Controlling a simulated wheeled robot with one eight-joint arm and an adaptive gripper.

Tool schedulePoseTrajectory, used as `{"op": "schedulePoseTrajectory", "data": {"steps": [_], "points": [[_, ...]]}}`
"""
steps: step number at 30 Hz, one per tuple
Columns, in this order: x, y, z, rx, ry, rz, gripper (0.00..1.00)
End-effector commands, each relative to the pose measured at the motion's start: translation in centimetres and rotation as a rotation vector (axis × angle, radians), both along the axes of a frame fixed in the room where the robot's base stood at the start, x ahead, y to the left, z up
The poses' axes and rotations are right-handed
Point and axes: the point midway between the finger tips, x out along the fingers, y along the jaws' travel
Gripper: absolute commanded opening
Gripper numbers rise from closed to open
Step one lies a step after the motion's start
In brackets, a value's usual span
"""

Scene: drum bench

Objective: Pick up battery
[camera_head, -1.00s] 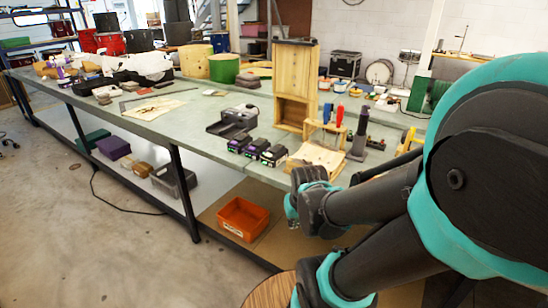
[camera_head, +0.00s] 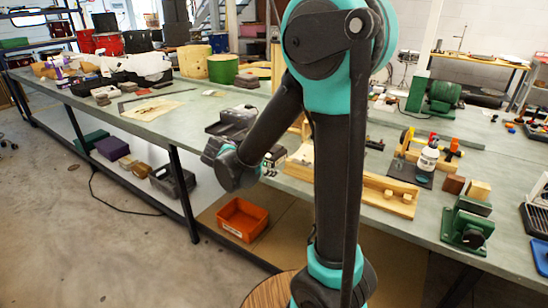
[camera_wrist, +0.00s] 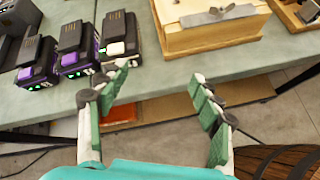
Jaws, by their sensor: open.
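Several black battery packs sit in a row near the table edge in the wrist view. The left one (camera_wrist: 38,62) and the middle one (camera_wrist: 77,50) have purple sides, and the right one (camera_wrist: 121,36) has a pale block at its front. Small green lights show on their fronts. My gripper (camera_wrist: 160,73) is open and empty, its green-padded fingers apart in front of the table edge. Its left fingertip appears close to the right battery in the picture; the gap cannot be judged. In the head view my arm covers most of the batteries.
A wooden box (camera_wrist: 210,33) with a metal piece on top stands right of the batteries. A grey bench (camera_head: 150,117) carries them. An orange bin (camera_head: 243,219) sits on the lower shelf. A barrel-like wooden top (camera_wrist: 283,150) is at lower right.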

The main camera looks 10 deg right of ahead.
Motion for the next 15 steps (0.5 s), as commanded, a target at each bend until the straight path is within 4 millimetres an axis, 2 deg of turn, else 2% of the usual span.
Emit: {"op": "schedulePoseTrajectory", "data": {"steps": [1,3,7,11,15], "points": [[1.2,1.7,0.7,-0.088,0.023,0.066,0.66],[2.2,3.3,1.6,-0.204,0.054,0.135,0.66],[3.3,5.3,2.7,-0.34,0.091,0.208,0.66],[4.0,5.5,2.9,-0.386,0.105,0.228,0.66],[5.3,3.9,2.1,-0.386,0.105,0.224,0.66]]}}
